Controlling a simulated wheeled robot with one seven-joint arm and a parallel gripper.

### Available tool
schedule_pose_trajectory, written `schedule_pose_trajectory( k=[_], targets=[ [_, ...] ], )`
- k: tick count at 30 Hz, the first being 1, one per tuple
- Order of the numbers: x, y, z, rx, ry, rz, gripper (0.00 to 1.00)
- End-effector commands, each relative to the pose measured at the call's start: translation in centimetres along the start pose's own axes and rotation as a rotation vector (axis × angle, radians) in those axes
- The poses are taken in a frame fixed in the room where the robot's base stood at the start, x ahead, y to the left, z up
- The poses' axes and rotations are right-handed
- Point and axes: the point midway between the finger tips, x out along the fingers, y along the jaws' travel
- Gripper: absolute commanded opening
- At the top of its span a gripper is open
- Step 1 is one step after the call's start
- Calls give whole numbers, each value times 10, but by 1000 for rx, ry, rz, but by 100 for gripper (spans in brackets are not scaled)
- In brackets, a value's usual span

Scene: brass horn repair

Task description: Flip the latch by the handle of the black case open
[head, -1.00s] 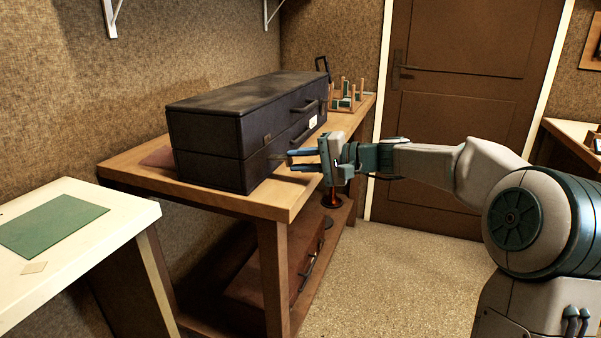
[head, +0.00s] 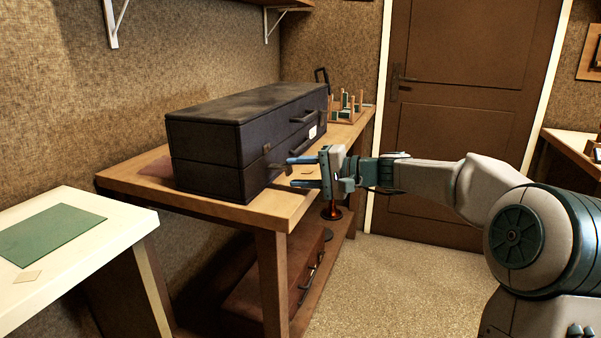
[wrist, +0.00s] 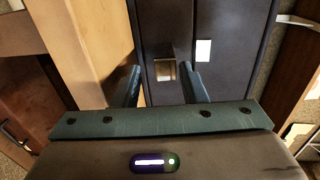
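The black case (head: 205,145) lies on the wooden bench, its lid down. Its handle (head: 303,111) is on the front side. A small brassy latch plate (head: 267,148) sits near the front side's near end. It also shows in the wrist view (wrist: 165,70). A thin piece juts out just below the plate in the head view; I cannot tell for sure whether it is the latch's flap. My gripper (head: 290,171) is open and empty, in front of the case below the plate. In the wrist view, the latch shows between my fingertips (wrist: 160,78); contact is unclear.
The wooden bench (head: 130,180) has a lower shelf holding a brown case (head: 270,285). A rack with pegs (head: 347,105) stands behind the black case. A white table (head: 110,235) with a green mat (head: 50,233) is at left. The floor (head: 400,280) by the door is clear.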

Motion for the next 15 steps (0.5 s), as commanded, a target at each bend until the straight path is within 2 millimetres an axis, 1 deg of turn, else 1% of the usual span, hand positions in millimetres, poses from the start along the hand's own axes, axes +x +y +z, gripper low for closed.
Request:
schedule_pose_trajectory(
  k=[4, 7, 11, 15],
  targets=[
    [-6, -2, 0, -1, 2, -1, 38],
    [-20, -2, -1, -1, 4, 0, 38],
    [-48, -3, -1, -1, 7, 1, 38],
    [-81, -2, -1, 1, 5, 1, 38]
  ],
)
